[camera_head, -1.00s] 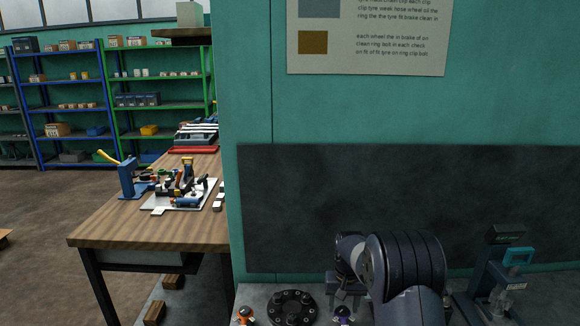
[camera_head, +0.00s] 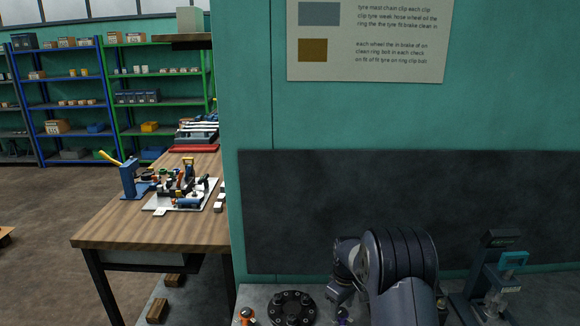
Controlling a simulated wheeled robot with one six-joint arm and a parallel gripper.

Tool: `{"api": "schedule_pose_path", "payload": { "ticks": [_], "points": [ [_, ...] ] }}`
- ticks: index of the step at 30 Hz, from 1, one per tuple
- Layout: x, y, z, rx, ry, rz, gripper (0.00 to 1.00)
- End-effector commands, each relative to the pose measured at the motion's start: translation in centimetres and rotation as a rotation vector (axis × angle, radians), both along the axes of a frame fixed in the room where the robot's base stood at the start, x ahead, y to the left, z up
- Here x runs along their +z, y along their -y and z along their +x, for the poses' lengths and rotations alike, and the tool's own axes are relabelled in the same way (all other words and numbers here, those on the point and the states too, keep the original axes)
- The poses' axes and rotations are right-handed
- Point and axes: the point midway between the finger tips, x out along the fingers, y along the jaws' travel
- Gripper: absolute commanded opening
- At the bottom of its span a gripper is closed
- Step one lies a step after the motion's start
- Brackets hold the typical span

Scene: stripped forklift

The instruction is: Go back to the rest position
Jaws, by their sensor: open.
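My arm is at the lower right of the head view, bent over the grey bench top (camera_head: 262,291). My gripper (camera_head: 342,296) is the small dark end left of the thick arm links, low over the bench. It is open, and I see nothing held in it. Its fingertips are small and partly lost against the dark background. A round dark flange with several bolts (camera_head: 291,307) lies on the bench just left of my gripper. The arm hides part of the bench behind it.
An orange-topped small part (camera_head: 246,316) and a purple one (camera_head: 342,316) are at the bottom edge. A dark stand with a teal handle (camera_head: 513,260) is at right. The teal wall (camera_head: 400,115) closes off the back. A wooden table (camera_head: 150,228) with tools is at left.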

Motion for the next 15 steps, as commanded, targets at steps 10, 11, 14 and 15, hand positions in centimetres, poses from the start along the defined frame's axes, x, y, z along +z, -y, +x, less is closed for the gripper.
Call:
{"api": "schedule_pose_path", "payload": {
  "ticks": [10, 11, 14, 15],
  "points": [
    [2.2, 0.0, 0.0, 0.049, 0.001, 0.000, 0.52],
    [2.3, 0.0, 0.0, 0.049, 0.001, 0.000, 0.52],
    [2.4, 0.0, 0.0, 0.048, 0.000, 0.000, 0.52],
    [2.4, 0.0, 0.0, 0.048, 0.000, 0.000, 0.52]
  ]
}}
